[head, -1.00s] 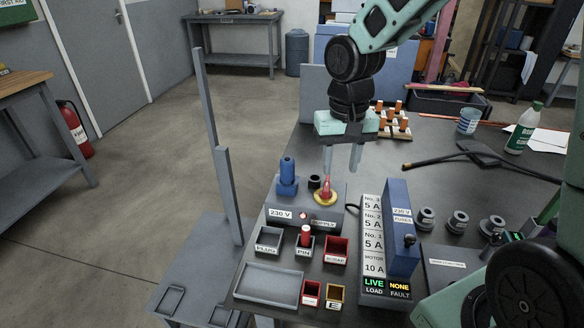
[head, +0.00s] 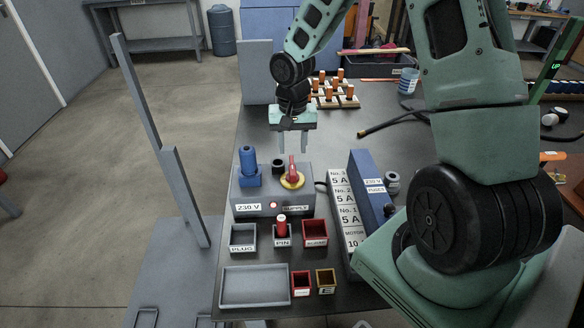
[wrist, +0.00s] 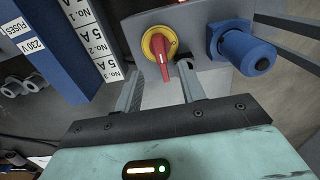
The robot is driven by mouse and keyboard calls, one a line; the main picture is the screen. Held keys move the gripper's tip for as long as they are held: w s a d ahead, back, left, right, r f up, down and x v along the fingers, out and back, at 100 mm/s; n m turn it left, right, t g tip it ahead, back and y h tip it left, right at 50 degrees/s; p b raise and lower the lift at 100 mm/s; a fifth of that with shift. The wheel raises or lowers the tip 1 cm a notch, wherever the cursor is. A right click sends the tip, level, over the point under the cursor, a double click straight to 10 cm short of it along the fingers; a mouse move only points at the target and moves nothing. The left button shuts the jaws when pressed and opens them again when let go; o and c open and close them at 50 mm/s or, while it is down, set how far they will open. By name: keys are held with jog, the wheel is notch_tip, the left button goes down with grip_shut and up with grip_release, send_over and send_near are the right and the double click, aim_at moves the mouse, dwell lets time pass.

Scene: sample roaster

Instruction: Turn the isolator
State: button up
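The isolator is a red handle on a yellow disc (head: 292,181), on top of the grey supply box (head: 242,208) marked 230 V. It also shows in the wrist view (wrist: 162,57), its red handle pointing toward my gripper. My gripper (head: 293,150) is open and empty, its fingers pointing down just above and behind the isolator in the head view. In the wrist view the fingertips (wrist: 161,82) are apart, with the isolator beyond them and a clear gap showing. Neither finger appears to touch the handle.
A blue plug (head: 248,167) and a small black socket (head: 278,166) stand beside the isolator. The blue fuse box (head: 365,185) rises to its right. Small bins and a grey tray (head: 254,287) lie in front.

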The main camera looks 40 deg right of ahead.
aim_at(293, 170)
notch_tip(293, 170, down, 8)
jog(key=shift+b, duration=0.35)
grip_shut()
